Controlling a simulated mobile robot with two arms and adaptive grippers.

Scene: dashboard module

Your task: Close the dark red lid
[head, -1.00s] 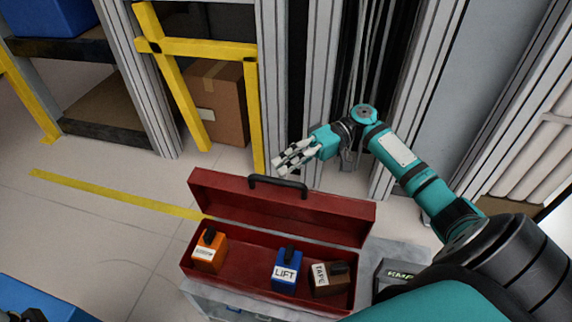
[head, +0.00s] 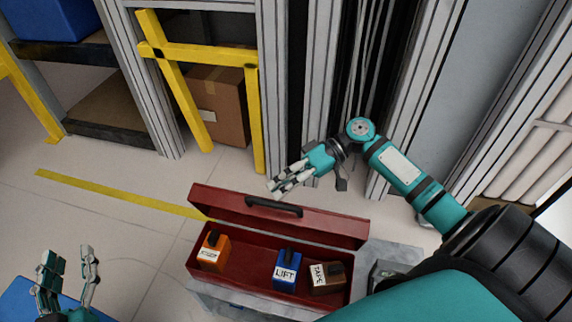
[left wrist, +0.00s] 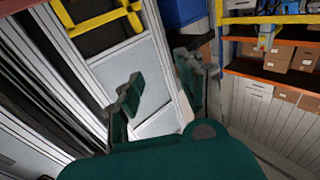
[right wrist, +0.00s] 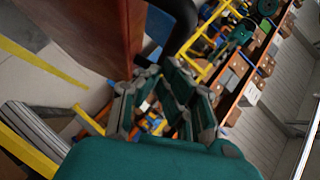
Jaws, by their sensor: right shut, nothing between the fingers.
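The dark red lid (head: 300,222) of the dark red toolbox (head: 202,273) stands raised on the box's far side, its black handle (head: 274,206) at the top edge. My right gripper (head: 275,188) is shut and empty, at the far side of the lid close to the handle; I cannot tell whether it touches. In the right wrist view the lid (right wrist: 90,40) and its handle (right wrist: 178,38) are close to the fingers (right wrist: 160,95). My left gripper (head: 68,265) is open and empty at the lower left, well away from the box.
The open box holds an orange block (head: 213,252), a blue LIFT block (head: 287,268) and a brown TAPE block (head: 326,277). It stands on a grey surface (head: 400,256). A yellow frame (head: 205,50) and a carton (head: 222,105) are behind. A blue surface (head: 20,300) is at lower left.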

